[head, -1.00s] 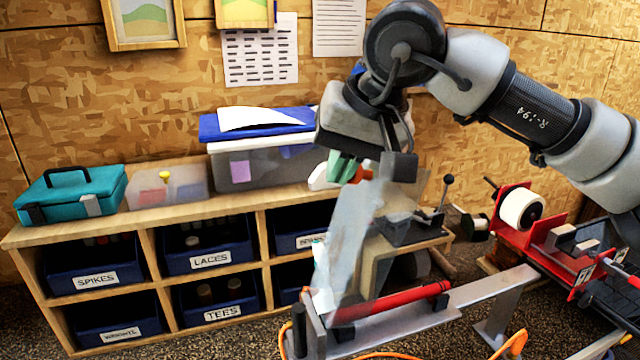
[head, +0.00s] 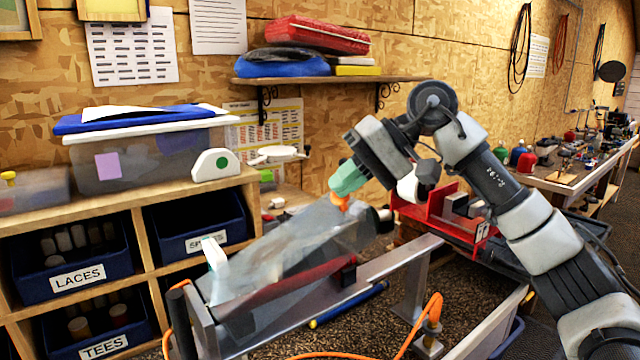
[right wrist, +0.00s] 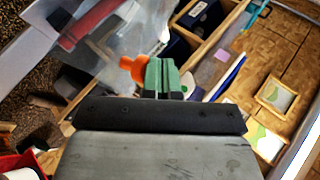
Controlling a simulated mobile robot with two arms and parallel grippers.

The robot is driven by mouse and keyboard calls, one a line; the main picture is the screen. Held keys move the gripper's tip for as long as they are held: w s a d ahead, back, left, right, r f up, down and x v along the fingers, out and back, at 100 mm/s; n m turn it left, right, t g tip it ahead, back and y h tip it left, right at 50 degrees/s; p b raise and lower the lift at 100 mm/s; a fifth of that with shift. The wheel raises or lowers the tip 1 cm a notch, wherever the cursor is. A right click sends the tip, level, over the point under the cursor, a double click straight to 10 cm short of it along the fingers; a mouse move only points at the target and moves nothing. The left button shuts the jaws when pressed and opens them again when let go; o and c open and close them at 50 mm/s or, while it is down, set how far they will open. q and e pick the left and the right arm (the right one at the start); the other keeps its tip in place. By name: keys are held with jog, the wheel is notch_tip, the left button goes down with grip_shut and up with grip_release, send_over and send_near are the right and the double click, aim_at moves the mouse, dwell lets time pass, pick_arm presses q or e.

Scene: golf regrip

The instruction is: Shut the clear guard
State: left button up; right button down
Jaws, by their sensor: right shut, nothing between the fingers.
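The clear guard (head: 290,240) is a see-through panel over the metal bench frame. It slants low, its far end raised, above a red cylinder (head: 305,278) that shows blurred through it. An orange knob (head: 340,202) sits at its raised end. My right gripper (head: 347,180), with green fingertips, is shut and empty, right at the knob; I cannot tell if they touch. In the right wrist view the green fingertips (right wrist: 162,76) are together, beside the orange knob (right wrist: 132,68), with the guard (right wrist: 125,40) beyond. My left gripper is not in view.
A shelf of labelled blue bins (head: 82,262) stands left, with a lidded storage box (head: 145,160) on top. A red fixture (head: 428,214) stands right of the guard. An orange hose (head: 432,310) lies near the frame. A wall shelf (head: 330,80) hangs behind.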

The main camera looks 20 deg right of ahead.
jog(key=d+f+y+b, duration=0.1)
jog(key=f+b, duration=0.1)
jog(key=f+y+b, duration=0.1)
jog(key=f+b, duration=0.1)
jog(key=f, duration=0.1)
jog(key=w+d+f+m+y+b, duration=0.1)
jog(key=f+b, duration=0.2)
jog(key=shift+d+f+g, duration=0.25)
jog(key=shift+d+g, duration=0.05)
jog(key=shift+d, duration=0.05)
jog(key=shift+y, duration=0.3)
jog(key=shift+f, duration=0.15)
